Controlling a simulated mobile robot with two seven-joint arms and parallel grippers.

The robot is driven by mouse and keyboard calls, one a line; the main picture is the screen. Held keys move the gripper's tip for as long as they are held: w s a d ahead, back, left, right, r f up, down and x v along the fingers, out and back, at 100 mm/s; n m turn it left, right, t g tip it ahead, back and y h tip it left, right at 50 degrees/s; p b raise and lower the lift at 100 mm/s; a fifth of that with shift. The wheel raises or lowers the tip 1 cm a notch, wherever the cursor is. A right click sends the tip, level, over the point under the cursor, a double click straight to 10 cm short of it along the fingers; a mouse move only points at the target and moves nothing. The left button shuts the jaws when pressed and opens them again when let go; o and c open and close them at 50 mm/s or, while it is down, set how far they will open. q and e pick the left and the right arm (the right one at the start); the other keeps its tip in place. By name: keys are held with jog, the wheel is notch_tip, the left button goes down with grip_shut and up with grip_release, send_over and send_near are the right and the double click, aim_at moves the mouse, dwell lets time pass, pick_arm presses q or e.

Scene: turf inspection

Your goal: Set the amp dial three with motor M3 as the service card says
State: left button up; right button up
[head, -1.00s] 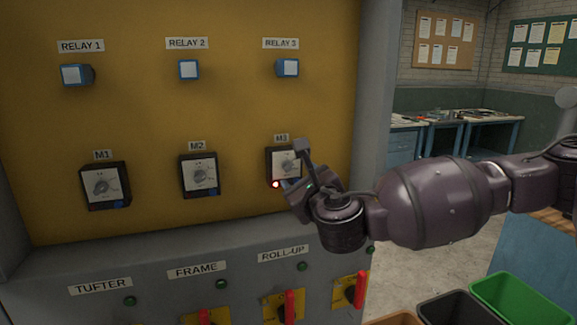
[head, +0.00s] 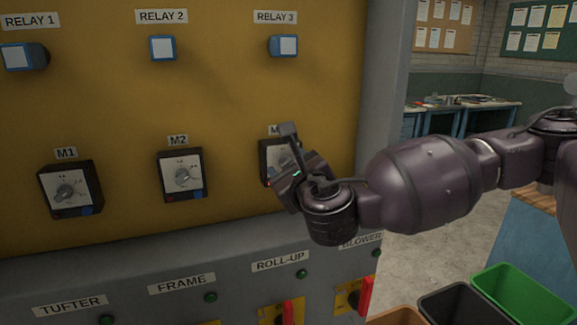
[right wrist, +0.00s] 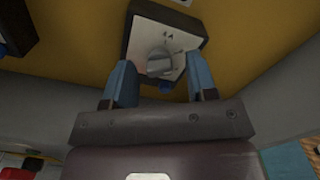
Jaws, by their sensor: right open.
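The M3 amp dial (head: 272,152) sits on the yellow panel under a label that my right gripper partly hides in the head view. In the right wrist view the dial's dark housing (right wrist: 133,32) has a white face with a grey round knob (right wrist: 160,62). My right gripper (head: 284,165) is at the dial. Its two blue fingers (right wrist: 160,85) are apart, one on each side of the knob's lower part. I cannot tell whether they touch the knob. The knob's exact setting is too small to read. No service card can be made out. My left gripper is out of view.
Dials M1 (head: 68,190) and M2 (head: 182,175) sit to the left. Relay 3 (head: 284,45) is above M3. Below are a grey ledge with green lamps and red-handled switches (head: 366,296). Bins, including a green one (head: 520,300), stand at lower right.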

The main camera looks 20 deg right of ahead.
jog(key=c, duration=0.9)
jog(key=shift+m, duration=0.4)
jog(key=shift+m+p, duration=0.55)
jog(key=shift+m, duration=4.95)
